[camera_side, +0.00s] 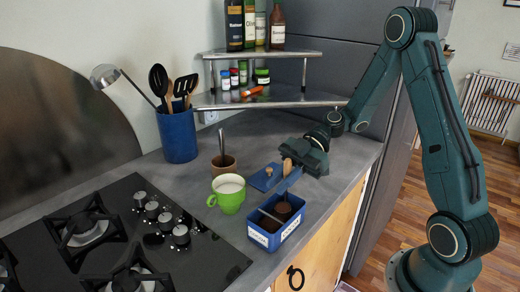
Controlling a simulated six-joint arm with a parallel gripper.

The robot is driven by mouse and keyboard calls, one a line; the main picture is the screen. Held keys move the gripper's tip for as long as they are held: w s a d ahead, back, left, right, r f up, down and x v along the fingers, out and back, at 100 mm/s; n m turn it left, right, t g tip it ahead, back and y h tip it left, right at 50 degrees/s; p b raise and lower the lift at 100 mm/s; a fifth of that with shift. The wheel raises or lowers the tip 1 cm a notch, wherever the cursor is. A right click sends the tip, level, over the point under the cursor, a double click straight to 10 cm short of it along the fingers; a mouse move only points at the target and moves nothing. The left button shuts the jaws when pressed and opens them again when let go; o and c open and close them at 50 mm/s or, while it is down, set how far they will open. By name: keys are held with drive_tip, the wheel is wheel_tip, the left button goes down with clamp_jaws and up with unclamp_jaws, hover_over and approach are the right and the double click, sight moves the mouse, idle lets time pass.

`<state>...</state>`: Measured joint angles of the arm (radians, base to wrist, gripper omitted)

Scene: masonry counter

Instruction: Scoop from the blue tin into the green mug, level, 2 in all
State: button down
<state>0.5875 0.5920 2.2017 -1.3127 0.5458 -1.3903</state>
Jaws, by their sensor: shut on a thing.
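The blue tin (290,232) stands open near the counter's front edge, with white labels on its front and a thin bar across its top. Dark brown contents show inside. A round brown shape at its right end looks like a filled scoop bowl (283,208), but it is too small to be sure. My gripper (291,166) is above and behind the tin, shut on what appears to be the scoop's handle; the grip is partly hidden. The green mug (228,201) stands upright left of the tin, with something whitish inside.
A blue lid (262,181) with a tan knob lies behind the tin. A brown cup (223,167) holding a metal utensil stands behind the mug.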

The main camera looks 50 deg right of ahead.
drive_tip(key=shift+r, duration=2.65)
drive_tip(key=shift+a, duration=0.1)
drive_tip(key=w+a+r+m+t+h, duration=0.1)
drive_tip(key=w+r+m+t+h, duration=0.1)
drive_tip(key=w+m+t, duration=0.3)
drive_tip(key=w+a+r+m+t+h, duration=0.2)
drive_tip(key=w+r+m+t+h, duration=0.1)
drive_tip(key=w+m+t+h, duration=0.2)
drive_tip(key=shift+w+a+m+t, duration=0.25)
drive_tip(key=shift+w+m, duration=0.45)
drive_tip(key=shift+w, duration=0.7)
drive_tip(key=shift+w+d+f, duration=0.1)
drive_tip(key=shift+d+f, duration=0.05)
drive_tip(key=shift+d, duration=0.1)
drive_tip(key=w+d+f+m+y, duration=0.2)
drive_tip(key=d+f+m+y, duration=0.3)
drive_tip(key=f+m, duration=0.3)
drive_tip(key=shift+w+d+f+m+y, duration=0.2)
drive_tip(key=shift+m+y, duration=0.4)
drive_tip(key=shift+m, duration=1.1)
